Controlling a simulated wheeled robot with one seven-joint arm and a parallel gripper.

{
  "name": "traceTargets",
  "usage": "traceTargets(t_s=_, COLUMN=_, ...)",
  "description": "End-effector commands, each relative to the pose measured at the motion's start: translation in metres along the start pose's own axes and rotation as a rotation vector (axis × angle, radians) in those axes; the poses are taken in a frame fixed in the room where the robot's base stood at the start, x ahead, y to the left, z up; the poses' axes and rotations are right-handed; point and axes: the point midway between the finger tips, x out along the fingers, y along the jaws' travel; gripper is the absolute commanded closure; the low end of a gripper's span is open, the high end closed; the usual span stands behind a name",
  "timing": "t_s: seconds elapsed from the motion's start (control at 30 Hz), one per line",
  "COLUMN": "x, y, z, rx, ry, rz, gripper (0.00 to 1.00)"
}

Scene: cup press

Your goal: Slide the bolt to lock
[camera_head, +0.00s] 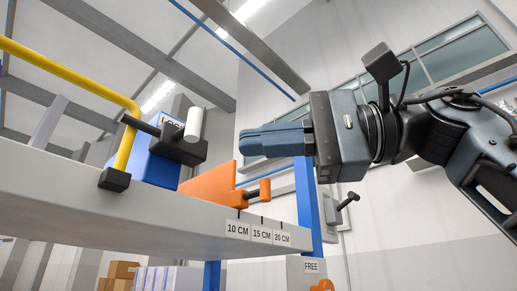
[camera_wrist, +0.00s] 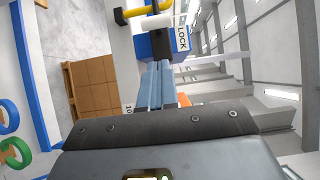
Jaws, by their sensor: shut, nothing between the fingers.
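A blue block (camera_head: 158,168) with a LOCK label stands on the grey shelf in the head view. The bolt is a dark rod with a black block (camera_head: 182,150) and an upright white knob (camera_head: 194,124) in front of the blue block. My gripper (camera_head: 242,140) is shut and empty, level with the black block and to its right, with a gap between. In the wrist view the shut fingers (camera_wrist: 158,66) point at the blue block (camera_wrist: 149,46). The white knob (camera_wrist: 157,24) lies just beyond the fingertips there, partly beside the LOCK label.
A yellow bent bar (camera_head: 127,145) rises left of the bolt. An orange wedge (camera_head: 212,185) with an orange-tipped handle (camera_head: 264,190) sits on the shelf (camera_head: 130,215) below my gripper. Distance labels mark the shelf edge. A FREE box (camera_head: 300,272) stands lower right.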

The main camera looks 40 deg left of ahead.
Motion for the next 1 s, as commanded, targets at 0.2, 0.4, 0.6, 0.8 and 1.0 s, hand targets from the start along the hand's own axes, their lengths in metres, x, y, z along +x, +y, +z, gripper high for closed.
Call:
traceTargets(t_s=0.2, x=-0.029, y=0.002, z=-0.002, rx=0.003, ry=0.005, rz=-0.002, gripper=1.00)
traceTargets(t_s=0.4, x=-0.058, y=0.002, z=-0.002, rx=0.002, ry=0.006, rz=-0.001, gripper=1.00)
traceTargets(t_s=0.6, x=-0.086, y=0.001, z=-0.002, rx=0.002, ry=0.005, rz=-0.002, gripper=1.00)
traceTargets(t_s=0.8, x=-0.098, y=0.001, z=-0.001, rx=0.002, ry=0.003, rz=-0.001, gripper=1.00)
traceTargets(t_s=1.0, x=-0.098, y=0.000, z=-0.001, rx=0.002, ry=0.003, rz=-0.001, gripper=1.00)
